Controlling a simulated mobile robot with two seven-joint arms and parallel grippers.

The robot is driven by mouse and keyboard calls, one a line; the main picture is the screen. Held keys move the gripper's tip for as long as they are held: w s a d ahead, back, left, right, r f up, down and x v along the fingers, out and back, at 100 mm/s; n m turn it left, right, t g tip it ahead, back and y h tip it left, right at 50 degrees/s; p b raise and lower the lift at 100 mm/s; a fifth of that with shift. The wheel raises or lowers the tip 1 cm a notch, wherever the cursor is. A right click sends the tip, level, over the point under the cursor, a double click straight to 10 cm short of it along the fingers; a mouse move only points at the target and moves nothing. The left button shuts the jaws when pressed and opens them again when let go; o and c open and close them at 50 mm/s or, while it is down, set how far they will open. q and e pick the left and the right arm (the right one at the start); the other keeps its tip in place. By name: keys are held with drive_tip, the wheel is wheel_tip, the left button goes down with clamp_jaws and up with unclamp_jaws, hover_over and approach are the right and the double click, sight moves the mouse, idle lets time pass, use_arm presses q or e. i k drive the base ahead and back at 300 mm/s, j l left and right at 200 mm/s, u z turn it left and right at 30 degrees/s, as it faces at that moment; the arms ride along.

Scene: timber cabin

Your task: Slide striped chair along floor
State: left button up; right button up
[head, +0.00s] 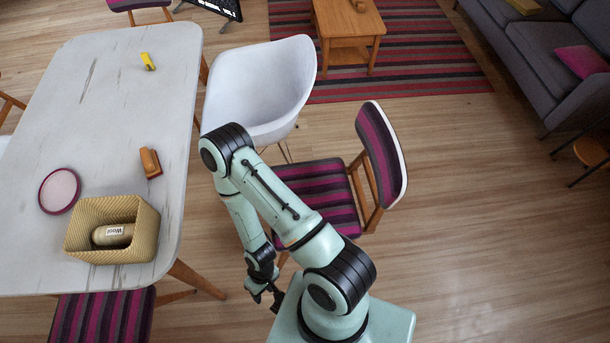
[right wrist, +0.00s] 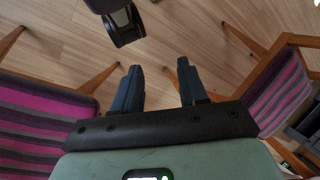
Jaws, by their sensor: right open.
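A striped chair (head: 318,187) with a pink, purple and dark seat stands right of the white table; its striped back (head: 377,155) faces right. My arm covers part of its seat. My right gripper (head: 267,297) hangs low between this chair and the table, below the seat's left front corner. In the right wrist view the right gripper (right wrist: 158,84) is open and empty over the floor. Striped upholstery shows on its left (right wrist: 40,125) and right (right wrist: 280,100), with wooden legs; neither touches the fingers. My left gripper is not seen.
A white shell chair (head: 262,85) stands just behind the striped chair. The white table (head: 110,130) holds a woven basket (head: 140,245). Another striped chair (head: 102,318) is at lower left. The floor (head: 480,200) to the right is clear up to the sofa (head: 525,50).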

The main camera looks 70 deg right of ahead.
sight(323, 185)
drive_tip(key=z, duration=2.75)
drive_tip(key=k, duration=0.9)
drive_tip(key=k+u, duration=0.1)
drive_tip(key=u, duration=0.35)
drive_tip(key=k+u, duration=0.15)
drive_tip(key=u, duration=0.25)
drive_tip(key=k+j+u, duration=0.1)
drive_tip(key=u, duration=0.35)
drive_tip(key=l+u, duration=0.15)
drive_tip(key=u, duration=0.2)
drive_tip(key=l+u, duration=0.2)
drive_tip(key=u, duration=0.2)
drive_tip(key=l+u, duration=0.15)
drive_tip(key=u, duration=0.2)
drive_tip(key=k+l, duration=0.1)
drive_tip(key=l, duration=0.8)
drive_tip(key=k+l, duration=0.15)
drive_tip(key=l, duration=0.25)
drive_tip(key=k+l, duration=0.1)
drive_tip(key=l, duration=0.8)
drive_tip(key=k, duration=0.05)
